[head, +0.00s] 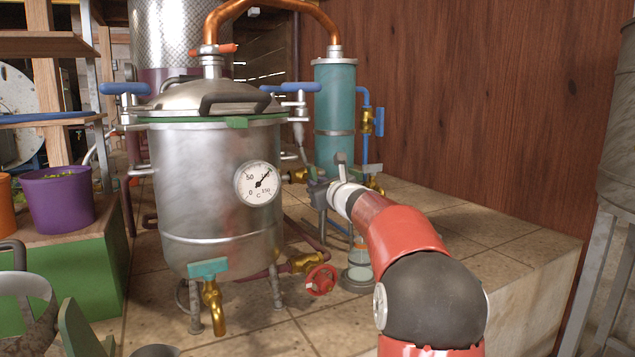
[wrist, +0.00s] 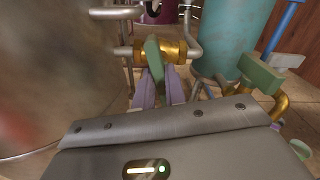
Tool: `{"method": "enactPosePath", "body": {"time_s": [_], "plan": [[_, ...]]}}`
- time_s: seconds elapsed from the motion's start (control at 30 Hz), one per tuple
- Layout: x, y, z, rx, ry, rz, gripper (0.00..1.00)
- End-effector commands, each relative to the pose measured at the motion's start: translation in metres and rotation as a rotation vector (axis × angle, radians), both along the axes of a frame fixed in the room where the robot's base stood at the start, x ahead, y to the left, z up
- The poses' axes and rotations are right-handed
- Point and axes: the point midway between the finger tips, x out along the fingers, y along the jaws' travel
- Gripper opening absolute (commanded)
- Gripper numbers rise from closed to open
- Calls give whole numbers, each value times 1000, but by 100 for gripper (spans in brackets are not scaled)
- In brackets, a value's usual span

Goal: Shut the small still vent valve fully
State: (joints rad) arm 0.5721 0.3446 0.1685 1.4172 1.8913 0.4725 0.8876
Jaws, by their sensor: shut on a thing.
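The small still vent valve is a brass body (wrist: 174,50) on a short pipe at the side of the still, with a green lever (wrist: 153,58). In the wrist view the lever lies across the line of the brass body. My gripper (wrist: 161,86) has its two purple fingers closed around the lever's near end. In the head view the brass valve (head: 296,176) shows just right of the gauge, and my gripper (head: 313,184) is against it. The lever is hidden there.
The steel still (head: 205,180) with its gauge (head: 257,184) stands close on the left. The teal condenser (head: 335,115) stands behind, with a blue-handled valve (head: 379,121) beside it. A red handwheel (head: 321,280) and a glass jar (head: 359,266) are below. Tiled counter at right is clear.

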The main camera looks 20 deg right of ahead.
Motion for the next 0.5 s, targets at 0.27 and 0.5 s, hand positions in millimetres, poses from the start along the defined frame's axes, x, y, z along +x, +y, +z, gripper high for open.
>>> {"method": "enactPosePath", "body": {"time_s": [0.27,0.5], "plan": [[0,0,-1,188,10,0,0],[0,0,-1,278,13,0,0]]}}
